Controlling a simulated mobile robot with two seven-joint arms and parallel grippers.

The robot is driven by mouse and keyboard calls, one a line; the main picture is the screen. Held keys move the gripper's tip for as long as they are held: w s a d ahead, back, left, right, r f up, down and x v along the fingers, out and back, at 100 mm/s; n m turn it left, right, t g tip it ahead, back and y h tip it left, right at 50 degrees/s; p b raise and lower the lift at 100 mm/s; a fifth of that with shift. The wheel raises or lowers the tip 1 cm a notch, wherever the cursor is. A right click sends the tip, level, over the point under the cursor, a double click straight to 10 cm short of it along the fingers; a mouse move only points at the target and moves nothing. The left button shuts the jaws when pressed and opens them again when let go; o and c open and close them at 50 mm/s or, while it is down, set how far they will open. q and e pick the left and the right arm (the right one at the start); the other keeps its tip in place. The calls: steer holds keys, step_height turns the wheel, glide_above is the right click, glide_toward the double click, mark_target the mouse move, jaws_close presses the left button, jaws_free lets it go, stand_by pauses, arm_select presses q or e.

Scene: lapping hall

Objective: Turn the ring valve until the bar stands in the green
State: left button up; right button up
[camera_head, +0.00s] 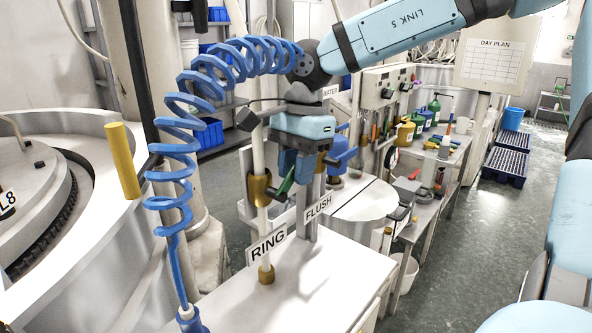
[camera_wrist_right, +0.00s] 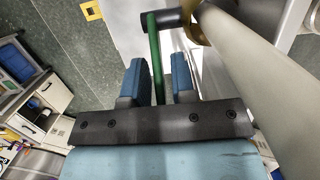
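In the right wrist view the lever (camera_wrist_right: 154,50) runs between the two blue fingers, with a narrow gap beside the right-hand finger. The gripper (camera_wrist_right: 158,80) looks open around the lever. The pipe (camera_wrist_right: 245,70) passes close on the right of that view. I cannot make out an indicator bar or a green zone. My left gripper is not in view.
A FLUSH sign (camera_head: 318,207) and post stand just right of the ring pipe. A coiled blue hose (camera_head: 172,150) hangs at left, by a large round machine (camera_head: 60,200). A cluttered bench (camera_head: 425,190) is behind. Open floor (camera_head: 480,240) lies at right.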

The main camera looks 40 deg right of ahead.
steer(key=shift+o, duration=0.5)
step_height(320, 180, up, 14)
steer(key=d, duration=0.2)
steer(key=shift+d+f, duration=0.2)
steer(key=shift+d, duration=0.05)
steer(key=shift+w, duration=0.1)
